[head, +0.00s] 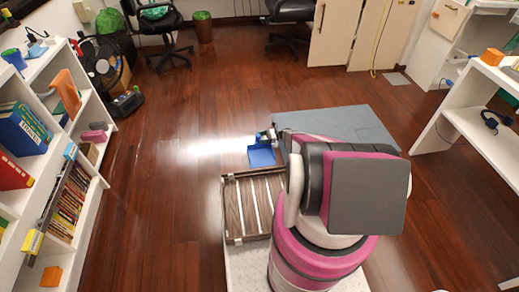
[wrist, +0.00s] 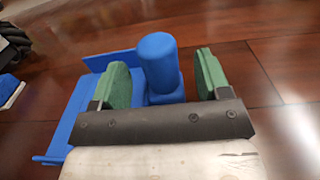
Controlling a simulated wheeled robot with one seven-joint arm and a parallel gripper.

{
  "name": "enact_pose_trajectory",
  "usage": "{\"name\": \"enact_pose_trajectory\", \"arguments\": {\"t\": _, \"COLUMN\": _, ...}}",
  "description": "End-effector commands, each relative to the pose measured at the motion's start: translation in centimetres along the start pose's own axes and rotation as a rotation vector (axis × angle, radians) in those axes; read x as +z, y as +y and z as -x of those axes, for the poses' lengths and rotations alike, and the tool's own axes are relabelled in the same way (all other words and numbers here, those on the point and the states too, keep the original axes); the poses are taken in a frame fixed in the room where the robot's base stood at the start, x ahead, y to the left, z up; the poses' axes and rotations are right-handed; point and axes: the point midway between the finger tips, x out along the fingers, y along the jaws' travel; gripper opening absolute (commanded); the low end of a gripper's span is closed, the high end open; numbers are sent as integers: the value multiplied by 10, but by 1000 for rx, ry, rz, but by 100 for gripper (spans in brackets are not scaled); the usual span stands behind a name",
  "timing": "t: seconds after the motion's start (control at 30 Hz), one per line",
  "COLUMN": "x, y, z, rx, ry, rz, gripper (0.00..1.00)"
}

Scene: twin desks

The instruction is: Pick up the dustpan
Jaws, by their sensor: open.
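The blue dustpan (wrist: 88,98) lies on the wooden floor in the wrist view, with its flat pan to the left and a thick rounded handle (wrist: 160,65) standing up. My gripper (wrist: 164,78) is open, with one green-padded finger on each side of the handle. A small gap shows between the handle and the right finger; the left finger is very close to the handle, and I cannot tell if it touches. In the head view the dustpan (head: 261,155) lies on the floor ahead of my base, and my gripper (head: 268,136) is at its handle, small and partly hidden.
White shelves with books (head: 25,130) stand on the left. A white desk (head: 480,115) stands on the right. Black office chairs (head: 160,25) and a bin (head: 203,27) are at the back. The floor left of the dustpan is clear.

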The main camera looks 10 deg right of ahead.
Motion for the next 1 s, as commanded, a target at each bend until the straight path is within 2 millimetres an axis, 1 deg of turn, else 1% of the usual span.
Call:
{"name": "enact_pose_trajectory", "arguments": {"t": 0.03, "x": 0, "y": 1, "z": -8, "rx": 2, "ry": 0, "rz": 0, "gripper": 70}}
{"name": "enact_pose_trajectory", "arguments": {"t": 0.23, "x": 0, "y": 1, "z": -36, "rx": 1, "ry": 0, "rz": 0, "gripper": 70}}
{"name": "enact_pose_trajectory", "arguments": {"t": 0.33, "x": 0, "y": 0, "z": -42, "rx": 0, "ry": 0, "rz": 0, "gripper": 70}}
{"name": "enact_pose_trajectory", "arguments": {"t": 0.5, "x": 0, "y": 0, "z": -42, "rx": 0, "ry": 0, "rz": 0, "gripper": 70}}
{"name": "enact_pose_trajectory", "arguments": {"t": 0.53, "x": 0, "y": 0, "z": -42, "rx": 0, "ry": 0, "rz": 0, "gripper": 66}}
{"name": "enact_pose_trajectory", "arguments": {"t": 0.57, "x": 0, "y": 0, "z": -42, "rx": 0, "ry": 0, "rz": 0, "gripper": 57}}
{"name": "enact_pose_trajectory", "arguments": {"t": 0.6, "x": 0, "y": 0, "z": -42, "rx": 0, "ry": 0, "rz": 0, "gripper": 44}}
{"name": "enact_pose_trajectory", "arguments": {"t": 0.67, "x": 0, "y": 0, "z": -42, "rx": 0, "ry": 0, "rz": 0, "gripper": 24}}
{"name": "enact_pose_trajectory", "arguments": {"t": 0.7, "x": 0, "y": 0, "z": -42, "rx": 0, "ry": 0, "rz": 0, "gripper": 11}}
{"name": "enact_pose_trajectory", "arguments": {"t": 0.73, "x": 0, "y": 0, "z": -42, "rx": 0, "ry": 0, "rz": 0, "gripper": 1}}
{"name": "enact_pose_trajectory", "arguments": {"t": 0.77, "x": 0, "y": 0, "z": -42, "rx": 0, "ry": 0, "rz": 0, "gripper": 0}}
{"name": "enact_pose_trajectory", "arguments": {"t": 1.0, "x": 1, "y": 0, "z": -42, "rx": 0, "ry": 0, "rz": 0, "gripper": 0}}
